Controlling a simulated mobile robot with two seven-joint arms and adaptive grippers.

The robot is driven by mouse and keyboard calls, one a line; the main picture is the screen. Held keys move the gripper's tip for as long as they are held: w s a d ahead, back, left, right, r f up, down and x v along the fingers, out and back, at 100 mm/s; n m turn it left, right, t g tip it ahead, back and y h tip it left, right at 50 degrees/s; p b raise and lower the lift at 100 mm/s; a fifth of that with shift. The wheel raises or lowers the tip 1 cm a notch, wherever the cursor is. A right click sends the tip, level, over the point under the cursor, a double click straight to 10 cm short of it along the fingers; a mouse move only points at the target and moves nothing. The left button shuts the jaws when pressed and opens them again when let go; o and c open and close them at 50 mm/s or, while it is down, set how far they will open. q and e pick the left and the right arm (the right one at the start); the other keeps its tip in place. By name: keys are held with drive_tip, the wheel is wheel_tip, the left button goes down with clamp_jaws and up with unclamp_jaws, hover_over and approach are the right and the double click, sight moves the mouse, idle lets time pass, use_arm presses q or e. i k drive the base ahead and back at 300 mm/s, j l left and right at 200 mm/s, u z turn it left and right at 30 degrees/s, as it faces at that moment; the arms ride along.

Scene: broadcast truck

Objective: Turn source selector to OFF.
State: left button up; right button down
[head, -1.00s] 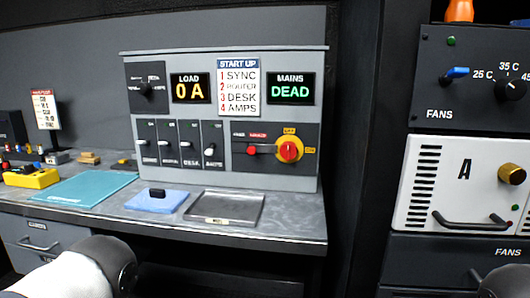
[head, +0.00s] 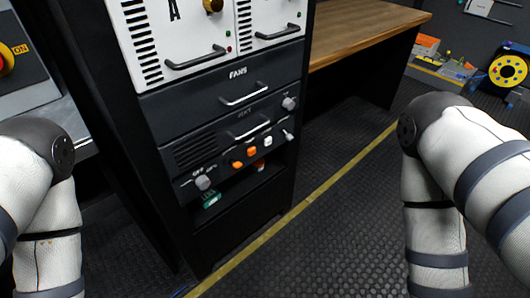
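I cannot tell for certain which control is the source selector. A grey knob (head: 203,183) with a small "OFF" label by it sits low on the rack's black front panel; its pointer direction is too small to tell. A red and yellow rotary switch (head: 5,62) with an "ON" label is cut off at the left edge. My two arms show at the left and right sides of the head view, but both grippers are out of view.
The black rack holds white amp units (head: 185,40), a "FANS" drawer (head: 240,90) and a panel with orange buttons (head: 237,165). A wooden bench (head: 365,25) stands behind. A yellow cable reel (head: 507,70) is far right. The floor by the yellow line is clear.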

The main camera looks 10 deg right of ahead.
sight(202, 182)
drive_tip(key=k+l+u, duration=0.15)
drive_tip(key=l, duration=1.35)
drive_tip(key=i, duration=0.1)
